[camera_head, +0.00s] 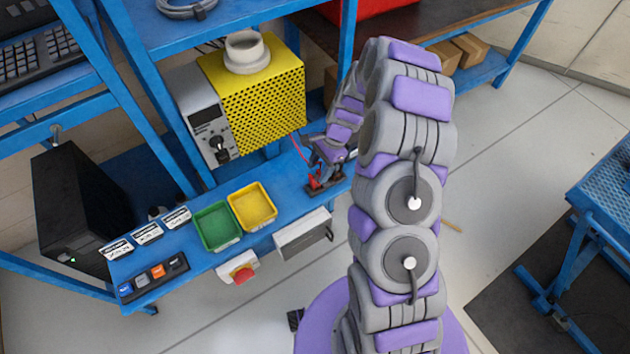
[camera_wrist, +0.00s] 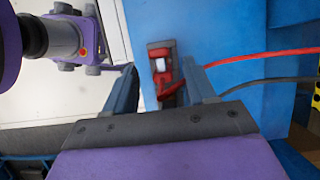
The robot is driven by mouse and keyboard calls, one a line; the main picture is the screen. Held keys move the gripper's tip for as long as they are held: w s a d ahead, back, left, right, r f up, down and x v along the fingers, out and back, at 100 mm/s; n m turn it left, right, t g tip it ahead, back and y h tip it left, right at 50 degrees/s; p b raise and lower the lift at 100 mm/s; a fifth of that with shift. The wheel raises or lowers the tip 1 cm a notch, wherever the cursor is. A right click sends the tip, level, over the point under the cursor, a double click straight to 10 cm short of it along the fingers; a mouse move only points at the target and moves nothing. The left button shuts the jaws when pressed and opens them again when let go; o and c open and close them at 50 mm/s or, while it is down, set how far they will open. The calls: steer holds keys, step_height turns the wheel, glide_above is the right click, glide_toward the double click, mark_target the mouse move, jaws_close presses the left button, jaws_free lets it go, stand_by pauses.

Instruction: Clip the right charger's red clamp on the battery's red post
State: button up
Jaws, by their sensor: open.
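A red clamp (camera_head: 318,182) sits on a small dark holder (camera_head: 334,188) at the right end of the blue bench. In the wrist view the red clamp (camera_wrist: 171,88) lies between and just beyond my fingertips, near a dark holder with a white patch. My gripper (camera_head: 322,160) is open over the clamp; in the wrist view my gripper (camera_wrist: 163,82) has its fingers apart on both sides of it. Contact cannot be told. A red cable (camera_wrist: 262,57) and a dark cable (camera_wrist: 270,82) run right. I cannot make out the battery or its red post.
A yellow perforated machine (camera_head: 262,98) with a grey control panel (camera_head: 207,116) stands behind the bench. A green bin (camera_head: 216,246), a yellow bin (camera_head: 270,224) and labelled blocks occupy the bench's left part. A blue shelf post (camera_head: 348,60) rises close behind my arm.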

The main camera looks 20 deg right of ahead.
mark_target(315, 174)
steer(key=shift+f, duration=0.15)
steer(key=b+x, duration=0.1)
steer(key=x, duration=0.4)
steer(key=shift+w+f, duration=0.1)
steer(key=shift+f, duration=0.05)
stand_by(0.4)
steer(key=c, duration=1)
steer(key=shift+r, duration=0.7)
step_height(315, 174, up, 2)
steer(key=shift+r+p, duration=0.25)
steer(key=shift+p, duration=0.15)
steer(key=s, duration=0.5)
steer(key=s+r+p, duration=0.1)
steer(key=s, duration=0.4)
steer(key=s+d+p, duration=0.1)
steer(key=s, duration=0.5)
steer(key=shift+r, duration=0.15)
